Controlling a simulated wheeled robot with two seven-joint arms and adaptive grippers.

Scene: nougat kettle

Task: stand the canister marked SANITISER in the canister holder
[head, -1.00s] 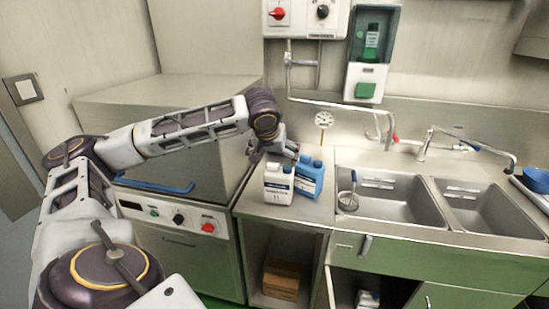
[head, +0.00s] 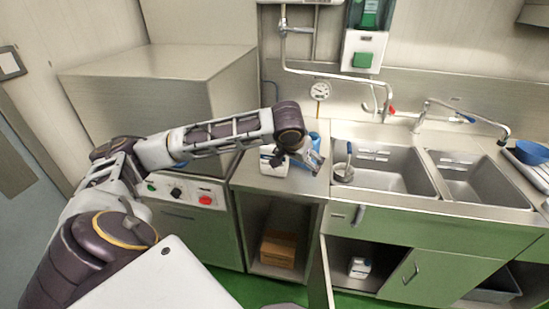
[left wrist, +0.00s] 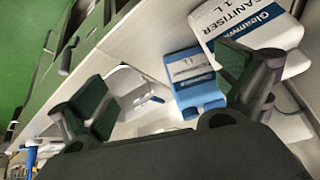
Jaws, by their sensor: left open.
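The white canister with the SANITISER label (left wrist: 245,30) shows at the upper right of the left wrist view, partly behind one finger. A white canister (head: 270,163) stands on the steel counter in the head view, partly hidden by my left gripper (head: 304,158). A blue canister (left wrist: 193,80) is beside the SANITISER one; only a little of it (head: 314,137) shows in the head view. My left gripper (left wrist: 172,100) is open and empty, close to the canisters. I cannot pick out the canister holder with certainty. My right gripper is not in view.
A cupboard door (head: 320,280) stands open below; a white container (head: 360,267) is inside. A cardboard box (head: 278,249) sits under the counter.

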